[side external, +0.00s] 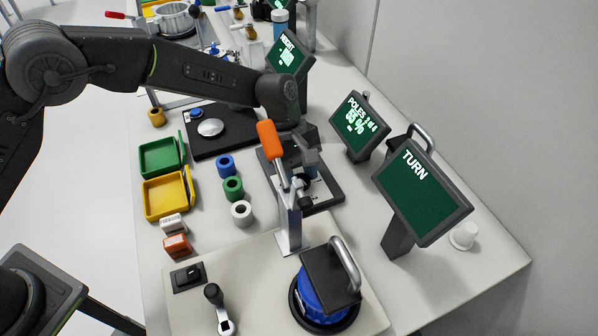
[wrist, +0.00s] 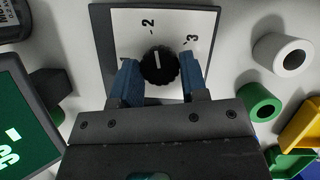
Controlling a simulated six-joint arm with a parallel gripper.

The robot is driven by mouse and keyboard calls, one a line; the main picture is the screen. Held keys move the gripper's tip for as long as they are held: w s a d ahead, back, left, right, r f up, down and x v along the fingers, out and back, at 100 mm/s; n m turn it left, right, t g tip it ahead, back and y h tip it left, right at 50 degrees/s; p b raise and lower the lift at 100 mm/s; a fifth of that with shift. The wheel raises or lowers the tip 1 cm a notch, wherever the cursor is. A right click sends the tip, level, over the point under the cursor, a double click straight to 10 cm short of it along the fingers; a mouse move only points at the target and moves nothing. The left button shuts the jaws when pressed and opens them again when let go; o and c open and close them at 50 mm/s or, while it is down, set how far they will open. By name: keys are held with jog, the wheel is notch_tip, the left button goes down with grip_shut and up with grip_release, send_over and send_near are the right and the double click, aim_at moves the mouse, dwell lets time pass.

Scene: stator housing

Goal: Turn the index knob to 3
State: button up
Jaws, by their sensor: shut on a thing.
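In the wrist view the index knob (wrist: 159,66) is black, round and ribbed, with a white pointer line. It sits on a white dial plate (wrist: 120,22) marked 1, 2 and 3. The pointer line points up the picture, close to the 2 mark; the 3 is to the right. My gripper (wrist: 160,80) has one blue finger on each side of the knob and is shut on it. In the side view my gripper (side external: 306,150) is low over the dark-framed plate (side external: 328,198), partly behind an orange-handled clamp; the knob is hidden there.
The orange-handled clamp (side external: 268,142) stands close in front of my gripper. White (side external: 241,213), green (side external: 233,189) and blue (side external: 225,165) rings lie to the left. Screens stand to the right, one reading TURN (side external: 420,190). A blue part with a handled black top (side external: 325,285) is at the front.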

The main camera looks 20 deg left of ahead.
jog(key=m+y, duration=0.1)
jog(key=m, duration=0.2)
jog(key=m+g, duration=0.1)
jog(key=m, duration=0.2)
jog(key=shift+w+d+g+y, duration=0.15)
jog(key=shift+g+y, duration=0.15)
jog(key=shift+y, duration=0.1)
jog(key=m+y, duration=0.2)
jog(key=m, duration=0.4)
jog(key=shift+d, duration=0.15)
jog(key=o, duration=0.9)
